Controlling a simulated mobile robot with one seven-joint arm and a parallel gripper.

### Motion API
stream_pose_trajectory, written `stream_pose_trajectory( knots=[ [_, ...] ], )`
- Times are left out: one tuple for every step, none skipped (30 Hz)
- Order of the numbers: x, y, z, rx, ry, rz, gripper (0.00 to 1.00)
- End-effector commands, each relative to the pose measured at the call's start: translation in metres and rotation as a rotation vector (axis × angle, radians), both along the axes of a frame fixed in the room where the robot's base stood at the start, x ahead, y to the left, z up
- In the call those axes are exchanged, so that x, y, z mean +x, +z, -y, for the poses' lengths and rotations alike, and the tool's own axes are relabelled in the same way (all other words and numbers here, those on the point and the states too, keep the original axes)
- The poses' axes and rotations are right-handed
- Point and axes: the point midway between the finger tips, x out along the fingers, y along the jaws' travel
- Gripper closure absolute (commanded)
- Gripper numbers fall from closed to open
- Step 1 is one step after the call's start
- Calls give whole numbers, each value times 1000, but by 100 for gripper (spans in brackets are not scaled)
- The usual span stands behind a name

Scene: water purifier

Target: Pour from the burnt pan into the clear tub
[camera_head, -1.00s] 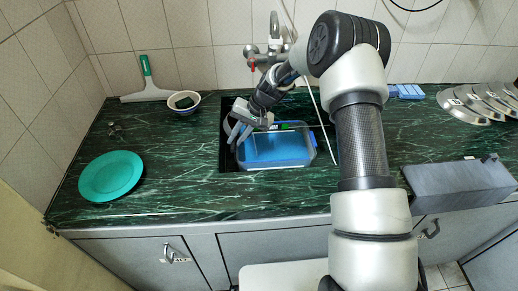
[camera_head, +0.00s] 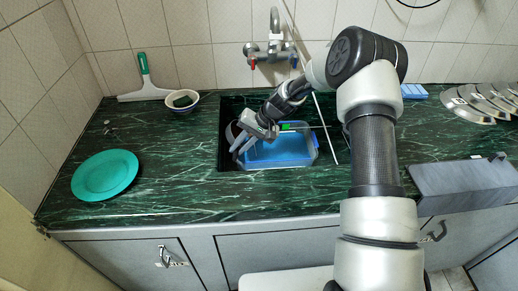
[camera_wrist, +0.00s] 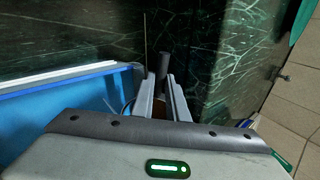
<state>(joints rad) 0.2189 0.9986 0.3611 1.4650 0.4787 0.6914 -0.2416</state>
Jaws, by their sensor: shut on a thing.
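The clear tub (camera_head: 290,160) sits in the sink, see-through with a blue inside. It also shows at the left of the wrist view (camera_wrist: 60,100). My gripper (camera_head: 242,147) is at the tub's left end, pointing down and left. In the wrist view its two fingers (camera_wrist: 162,95) are close together around a dark, upright handle-like piece (camera_wrist: 163,66). A grey rounded edge, apparently the burnt pan (camera_head: 231,131), shows just left of my gripper in the head view. Most of the pan is hidden by the gripper and the sink, so its tilt and contents cannot be told.
The tap (camera_head: 273,45) stands on the wall behind the sink. A bowl (camera_head: 181,102) with a dark sponge, a squeegee (camera_head: 145,85) and a green plate (camera_head: 105,176) lie to the left. Metal lids (camera_head: 485,103) and a grey box (camera_head: 462,185) are to the right.

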Motion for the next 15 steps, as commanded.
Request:
stream_pose_trajectory(
  knots=[
    [1, 2, 1, 7, -2, 2, 100],
    [1, 2, 1, 10, -1, 3, 100],
    [0, 2, 1, 15, -1, 3, 100],
    [0, 1, 1, 18, 0, 4, 100],
    [0, 1, 1, 21, 0, 5, 100],
    [0, 2, 1, 24, 0, 5, 100],
    [0, 2, 1, 27, 0, 6, 100],
    [0, 2, 2, 31, 0, 6, 100],
    [0, 2, 2, 35, -1, 7, 100],
    [0, 2, 2, 38, -1, 8, 100],
    [0, 2, 3, 42, -1, 9, 100],
    [0, 2, 2, 46, 0, 10, 100],
    [0, 3, 2, 50, 0, 11, 100],
    [0, 3, 2, 53, 1, 12, 100],
    [0, 3, 3, 58, 0, 13, 100]
  ],
)
